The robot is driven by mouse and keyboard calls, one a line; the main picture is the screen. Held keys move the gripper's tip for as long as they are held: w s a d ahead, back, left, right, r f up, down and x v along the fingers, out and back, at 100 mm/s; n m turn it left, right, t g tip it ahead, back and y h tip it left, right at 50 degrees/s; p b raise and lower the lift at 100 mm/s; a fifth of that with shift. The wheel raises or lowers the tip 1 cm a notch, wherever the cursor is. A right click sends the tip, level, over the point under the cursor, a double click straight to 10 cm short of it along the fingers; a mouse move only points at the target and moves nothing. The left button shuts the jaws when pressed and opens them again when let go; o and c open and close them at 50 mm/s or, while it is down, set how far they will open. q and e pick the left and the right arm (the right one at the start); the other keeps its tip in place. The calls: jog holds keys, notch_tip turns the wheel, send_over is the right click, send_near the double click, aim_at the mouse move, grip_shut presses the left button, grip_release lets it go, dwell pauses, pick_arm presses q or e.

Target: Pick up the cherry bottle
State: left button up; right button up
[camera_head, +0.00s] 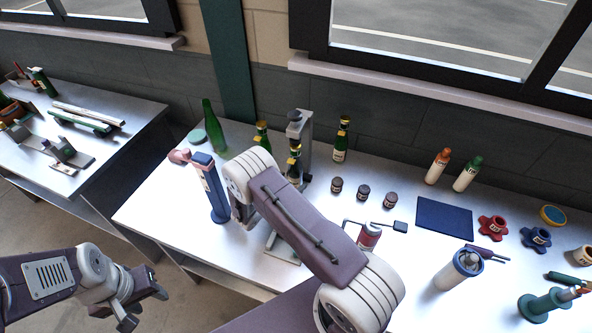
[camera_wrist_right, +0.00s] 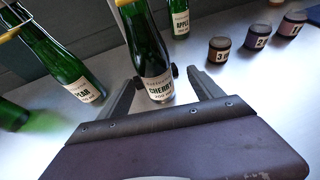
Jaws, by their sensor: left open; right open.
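The cherry bottle (camera_wrist_right: 148,45) is dark green with a white CHERRY label and stands upright in the right wrist view. In the head view, a green bottle with a gold top (camera_head: 294,165), apparently the cherry one, shows beside my right arm. My right gripper (camera_wrist_right: 163,76) is open, with its fingers on either side of the bottle's lower part; contact cannot be told. In the head view my right arm hides its fingers. My left gripper (camera_head: 145,307) is open and empty, low at the left, off the table.
A grey press-like stand (camera_head: 305,135), a blue upright tool (camera_head: 212,190) and several small jars (camera_head: 363,192) are near. A blue mat (camera_head: 444,218) lies right.

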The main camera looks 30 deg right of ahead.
aim_at(291, 180)
jog(key=shift+w+d+f, duration=0.1)
jog(key=shift+w+d, duration=0.05)
jog(key=shift+d, duration=0.2)
jog(key=shift+w+d+f+p, duration=0.7)
jog(key=shift+w+d+f, duration=0.15)
jog(key=shift+w+d, duration=0.3)
jog(key=shift+w+d+f, duration=0.1)
jog(key=shift+d+f, duration=0.05)
jog(key=shift+d, duration=0.15)
jog(key=shift+a, duration=0.1)
grip_shut()
